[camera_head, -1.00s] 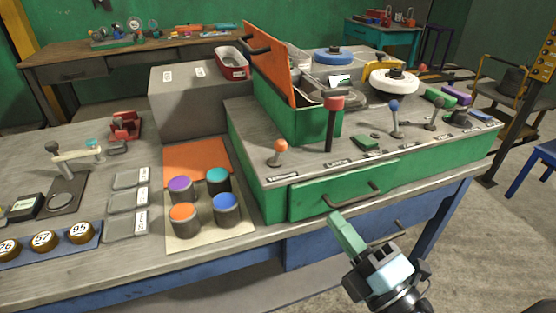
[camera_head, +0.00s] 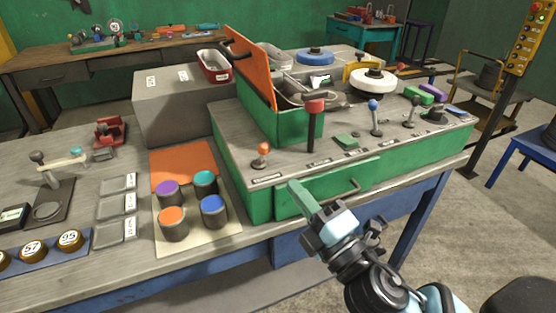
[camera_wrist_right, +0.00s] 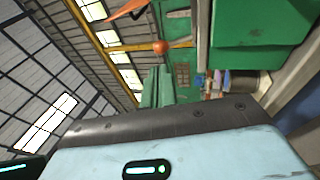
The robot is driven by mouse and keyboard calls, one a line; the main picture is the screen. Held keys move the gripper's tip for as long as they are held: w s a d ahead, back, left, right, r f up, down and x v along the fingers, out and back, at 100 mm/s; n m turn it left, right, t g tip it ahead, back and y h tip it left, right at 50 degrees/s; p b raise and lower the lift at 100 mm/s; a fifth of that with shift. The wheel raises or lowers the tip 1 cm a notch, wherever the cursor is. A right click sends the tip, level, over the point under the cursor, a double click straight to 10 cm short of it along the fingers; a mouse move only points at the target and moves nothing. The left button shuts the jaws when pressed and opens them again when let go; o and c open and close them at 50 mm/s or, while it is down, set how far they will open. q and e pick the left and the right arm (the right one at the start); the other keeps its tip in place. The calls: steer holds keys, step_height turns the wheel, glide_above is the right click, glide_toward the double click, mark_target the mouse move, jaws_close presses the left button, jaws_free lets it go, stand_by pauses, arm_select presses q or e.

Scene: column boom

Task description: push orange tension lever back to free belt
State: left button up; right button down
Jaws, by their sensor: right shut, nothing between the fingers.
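The orange tension lever (camera_head: 262,150) has a round orange knob on a short stem and stands at the front left of the green machine's grey top. Its knob also shows in the right wrist view (camera_wrist_right: 160,47), just beyond my fingertips. My right gripper (camera_head: 298,190) has its green fingers shut and empty. It is in front of the machine's front face, to the right of the lever and lower in the picture, apart from it. The belt cannot be made out clearly. My left gripper is not in view.
A red-topped lever (camera_head: 312,120) stands right of the orange one, with a blue-topped lever (camera_head: 375,116) farther right. An open orange lid (camera_head: 250,68) rises behind them. Four-colour capped cylinders stand on a pale mat (camera_head: 191,242) at left.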

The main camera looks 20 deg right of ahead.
mark_target(268, 154)
steer(key=p+x, duration=0.1)
steer(key=x, duration=0.4)
steer(key=shift+w+r, duration=0.2)
steer(key=shift+r, duration=0.05)
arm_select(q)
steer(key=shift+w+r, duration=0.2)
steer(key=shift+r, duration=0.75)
arm_select(e)
steer(key=shift+x, duration=0.85)
steer(key=shift+w+f, duration=0.15)
steer(key=shift+w, duration=0.05)
